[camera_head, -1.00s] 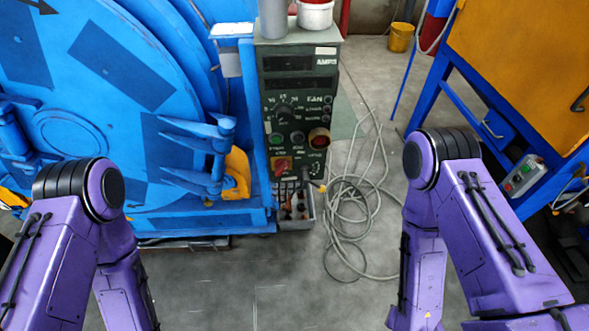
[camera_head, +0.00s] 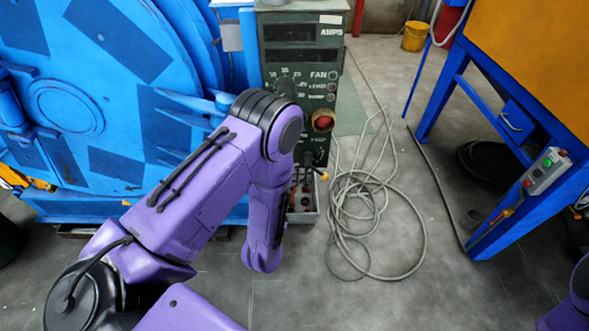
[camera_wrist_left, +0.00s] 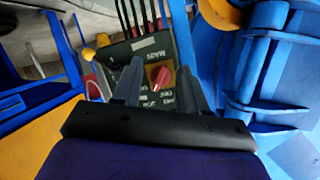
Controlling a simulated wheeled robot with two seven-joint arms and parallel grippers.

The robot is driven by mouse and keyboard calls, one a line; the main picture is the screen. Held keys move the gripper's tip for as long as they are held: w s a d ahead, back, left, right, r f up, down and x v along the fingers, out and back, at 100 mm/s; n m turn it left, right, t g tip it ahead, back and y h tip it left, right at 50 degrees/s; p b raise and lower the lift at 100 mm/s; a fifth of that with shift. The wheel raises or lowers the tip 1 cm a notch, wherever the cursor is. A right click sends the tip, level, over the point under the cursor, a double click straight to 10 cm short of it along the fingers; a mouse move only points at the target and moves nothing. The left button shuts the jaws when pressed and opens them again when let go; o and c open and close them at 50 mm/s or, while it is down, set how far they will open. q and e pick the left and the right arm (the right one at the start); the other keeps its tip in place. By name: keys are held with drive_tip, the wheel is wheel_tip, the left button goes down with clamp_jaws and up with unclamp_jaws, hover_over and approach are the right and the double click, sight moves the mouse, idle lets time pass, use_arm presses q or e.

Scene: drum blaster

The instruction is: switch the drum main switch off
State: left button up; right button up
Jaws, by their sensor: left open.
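The main switch (camera_wrist_left: 161,78) is a red knob on a yellow plate, beside the label "MAIN" on the dark green control panel (camera_wrist_left: 183,58), in the left wrist view. My left gripper (camera_wrist_left: 159,68) is open, with its two grey fingers on either side of the knob in that view. I cannot tell whether the fingers touch it. In the head view the control panel (camera_head: 300,62) stands upright beside the blue drum, and my left arm hides the main switch and the left gripper. My right gripper is out of view.
The blue drum (camera_head: 65,105) fills the left, with hinge bars close to my left arm. A grey cable (camera_head: 408,228) lies coiled on the floor right of the panel. A blue frame (camera_head: 497,233) with a button box (camera_head: 545,174) stands at the right. Cables show below the switch.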

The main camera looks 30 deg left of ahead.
use_arm(q)
drive_tip(key=w+a+r+t+y+b, duration=0.1)
drive_tip(key=w+a+r, duration=0.1)
drive_tip(key=w, duration=0.6)
drive_tip(key=w+a+r+m+t+y+b, duration=0.1)
drive_tip(key=w+a+r+t+y, duration=0.1)
drive_tip(key=w, duration=0.5)
drive_tip(key=shift+w+a+m, duration=0.3)
drive_tip(key=shift+w+a, duration=0.05)
drive_tip(key=shift+a, duration=0.3)
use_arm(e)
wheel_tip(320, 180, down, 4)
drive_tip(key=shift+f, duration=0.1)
use_arm(q)
drive_tip(key=shift+r, duration=0.1)
clamp_jaws()
